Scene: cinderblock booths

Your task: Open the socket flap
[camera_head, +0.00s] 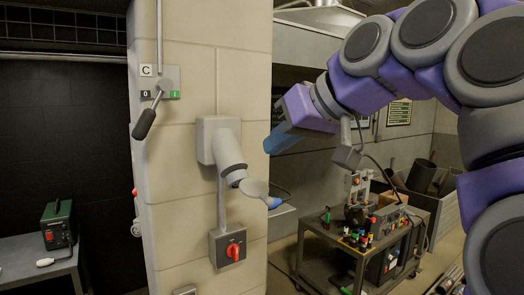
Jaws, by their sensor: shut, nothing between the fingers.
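A grey wall socket (226,150) is mounted on the pale block pillar, its barrel angled down and to the right. Its round grey flap (254,188) sticks out to the right of the barrel's dark lower end and has a blue tab (272,202) at its edge. I cannot tell from this view how far the flap stands from the opening. My gripper (268,147) has blue fingers and is shut and empty. In the picture it is to the right of the socket and above the flap, apart from both.
A grey box with a red rotary switch (233,252) is below the socket. A lever switch (150,113) is at the pillar's upper left. A cart (335,240) with tools stands at right. A green device (57,225) sits on a bench at left.

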